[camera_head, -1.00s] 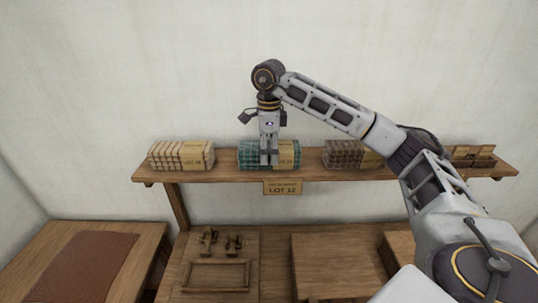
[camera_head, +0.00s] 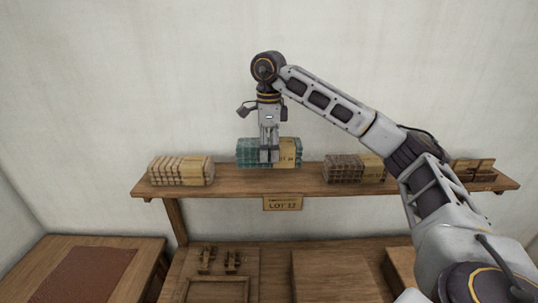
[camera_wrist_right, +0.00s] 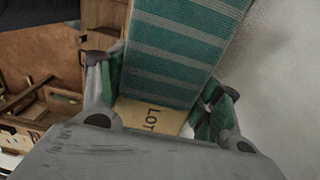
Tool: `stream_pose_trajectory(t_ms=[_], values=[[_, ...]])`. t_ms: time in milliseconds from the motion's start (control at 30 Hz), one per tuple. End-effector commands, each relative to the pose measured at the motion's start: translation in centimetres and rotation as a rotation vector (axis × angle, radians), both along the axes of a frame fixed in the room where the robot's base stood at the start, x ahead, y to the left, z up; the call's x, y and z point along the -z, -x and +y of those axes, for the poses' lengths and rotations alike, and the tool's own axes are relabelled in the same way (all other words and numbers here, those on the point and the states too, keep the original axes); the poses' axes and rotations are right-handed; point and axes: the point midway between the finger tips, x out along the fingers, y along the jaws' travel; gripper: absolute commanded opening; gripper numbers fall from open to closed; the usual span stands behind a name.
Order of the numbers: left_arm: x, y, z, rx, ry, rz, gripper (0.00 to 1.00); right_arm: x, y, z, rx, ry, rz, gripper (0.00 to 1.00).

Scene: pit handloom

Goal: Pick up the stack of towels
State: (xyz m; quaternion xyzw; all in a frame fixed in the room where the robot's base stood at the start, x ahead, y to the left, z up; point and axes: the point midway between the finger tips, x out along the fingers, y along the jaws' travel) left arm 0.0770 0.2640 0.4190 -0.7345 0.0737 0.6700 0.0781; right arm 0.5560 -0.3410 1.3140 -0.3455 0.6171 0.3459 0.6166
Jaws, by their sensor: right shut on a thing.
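The teal-green striped stack of towels (camera_head: 250,151) with a tan paper label is held a little above the wooden shelf (camera_head: 230,185). My right gripper (camera_head: 269,158) points down from above and is shut on the stack. In the right wrist view, the stack (camera_wrist_right: 183,52) with its "LOT" label lies between the two fingers of the gripper (camera_wrist_right: 160,98). The stack looks nearly level. My left gripper is in neither view.
A cream stack (camera_head: 180,170) sits left on the shelf and a brown stack (camera_head: 343,170) sits right. Small dark items (camera_head: 474,168) stand at the far right end. A "LOT 12" sign (camera_head: 283,203) hangs on the shelf's front edge. Wooden tables (camera_head: 325,275) stand below.

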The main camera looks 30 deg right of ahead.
Motion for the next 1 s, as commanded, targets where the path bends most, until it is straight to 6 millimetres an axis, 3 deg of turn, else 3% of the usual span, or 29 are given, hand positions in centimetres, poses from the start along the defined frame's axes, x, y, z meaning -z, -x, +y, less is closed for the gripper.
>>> stream_pose_trajectory(t_ms=[433,1000], values=[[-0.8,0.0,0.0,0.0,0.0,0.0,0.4,-3.4,0.0,0.0,0.001,0.0,-0.002,0.36],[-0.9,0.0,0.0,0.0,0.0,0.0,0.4,-3.9,0.0,0.0,0.001,0.0,-0.001,0.36]])
